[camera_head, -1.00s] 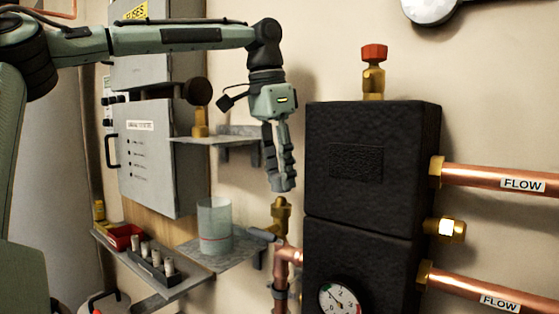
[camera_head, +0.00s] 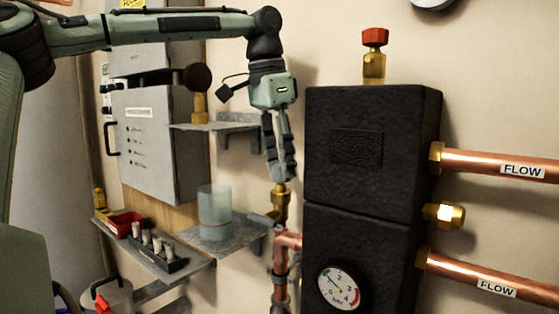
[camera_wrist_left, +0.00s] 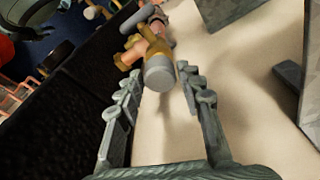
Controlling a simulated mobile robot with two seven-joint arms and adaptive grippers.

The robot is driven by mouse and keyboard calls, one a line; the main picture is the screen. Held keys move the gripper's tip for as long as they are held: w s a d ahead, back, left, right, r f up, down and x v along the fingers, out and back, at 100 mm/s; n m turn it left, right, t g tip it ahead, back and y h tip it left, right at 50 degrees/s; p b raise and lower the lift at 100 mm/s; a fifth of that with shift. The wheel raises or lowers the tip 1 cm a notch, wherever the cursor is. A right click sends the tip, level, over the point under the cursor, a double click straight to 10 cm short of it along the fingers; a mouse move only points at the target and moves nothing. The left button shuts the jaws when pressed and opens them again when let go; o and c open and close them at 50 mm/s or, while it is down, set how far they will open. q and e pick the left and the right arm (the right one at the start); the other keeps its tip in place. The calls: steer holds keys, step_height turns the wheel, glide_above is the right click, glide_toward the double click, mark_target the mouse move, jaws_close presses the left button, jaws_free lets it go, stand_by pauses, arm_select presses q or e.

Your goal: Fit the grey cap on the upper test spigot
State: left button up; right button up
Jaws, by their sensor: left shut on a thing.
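The grey cap (camera_wrist_left: 160,73) shows in the wrist view between the fingertips of my left gripper (camera_wrist_left: 164,83), its round end facing the camera. It lines up with the brass test spigot (camera_wrist_left: 150,52) beyond it. I cannot tell whether the cap is seated on the spigot or just against it. In the head view my left gripper (camera_head: 280,178) points straight down, its tips right at the top of the brass spigot (camera_head: 280,203). The gripper is shut on the cap. My right gripper is not in view.
A black insulated box (camera_head: 365,150) with a gauge (camera_head: 338,289) stands close right of the spigot. Left are a small upper shelf (camera_head: 215,126), a glass beaker (camera_head: 215,212) on a lower shelf, and a rack (camera_head: 158,251). Copper pipes (camera_head: 500,166) leave the box rightward.

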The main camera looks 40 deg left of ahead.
arm_select(q)
steer(key=shift+f, duration=0.25)
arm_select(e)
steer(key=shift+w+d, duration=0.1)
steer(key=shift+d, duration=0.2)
arm_select(q)
steer(key=shift+f, duration=0.25)
steer(key=shift+f, duration=0.2)
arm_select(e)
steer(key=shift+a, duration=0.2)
arm_select(q)
steer(key=shift+f, duration=0.2)
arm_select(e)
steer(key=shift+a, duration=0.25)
arm_select(q)
steer(key=o, duration=0.9)
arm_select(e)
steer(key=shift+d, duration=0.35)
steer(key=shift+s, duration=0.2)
arm_select(q)
step_height(320, 180, up, 12)
steer(key=s, duration=0.1)
steer(key=shift+s+a, duration=0.25)
steer(key=shift+s, duration=0.15)
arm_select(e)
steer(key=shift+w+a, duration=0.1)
